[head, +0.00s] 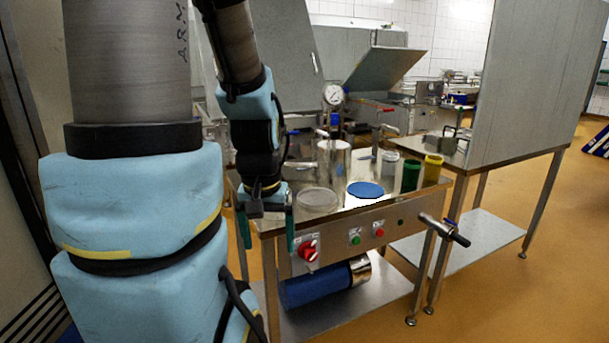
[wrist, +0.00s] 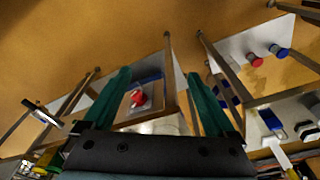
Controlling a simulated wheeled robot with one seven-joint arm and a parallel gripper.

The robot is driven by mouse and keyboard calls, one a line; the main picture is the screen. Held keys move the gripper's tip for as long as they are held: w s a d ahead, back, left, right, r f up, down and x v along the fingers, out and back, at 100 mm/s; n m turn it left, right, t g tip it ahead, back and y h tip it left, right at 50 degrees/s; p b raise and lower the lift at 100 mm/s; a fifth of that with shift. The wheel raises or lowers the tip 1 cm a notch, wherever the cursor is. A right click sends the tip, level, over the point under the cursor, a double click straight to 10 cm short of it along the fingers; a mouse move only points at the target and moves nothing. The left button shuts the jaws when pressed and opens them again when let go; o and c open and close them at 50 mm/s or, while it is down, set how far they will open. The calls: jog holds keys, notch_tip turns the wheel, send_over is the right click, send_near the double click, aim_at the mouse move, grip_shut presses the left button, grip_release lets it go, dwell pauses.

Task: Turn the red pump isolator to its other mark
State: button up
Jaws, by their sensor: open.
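The red pump isolator (head: 308,251) is a rotary knob on a light plate on the front panel of the steel pump table. Its grip looks tilted in the head view, but its marks are too small to read. My gripper (head: 267,230) hangs pointing down at the table's front left corner, left of the isolator and apart from it. Its two green fingers are spread with nothing between them. In the wrist view the red isolator (wrist: 138,98) shows beyond the open gripper (wrist: 160,76), between the fingers' lines and closer to the left one.
Green (head: 355,240) and red (head: 380,232) buttons sit right of the isolator. A pipe with a valve handle (head: 445,230) juts out at the table's right. A blue motor (head: 318,287) lies below. Pots, including a blue-lidded one (head: 366,190), stand on top. Floor in front is clear.

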jog(key=shift+c, duration=0.5)
jog(key=w+d+f+n+t+b, duration=0.1)
jog(key=w+d+f+t+b, duration=0.9)
jog(key=w+d+f+b, duration=0.85)
jog(key=n+t+y+b, duration=0.4)
jog(key=y+b, duration=0.5)
jog(key=b, duration=1)
send_near(313, 257)
jog(key=b+x, duration=0.2)
jog(key=x, duration=0.7)
jog(key=shift+a, duration=0.1)
grip_shut()
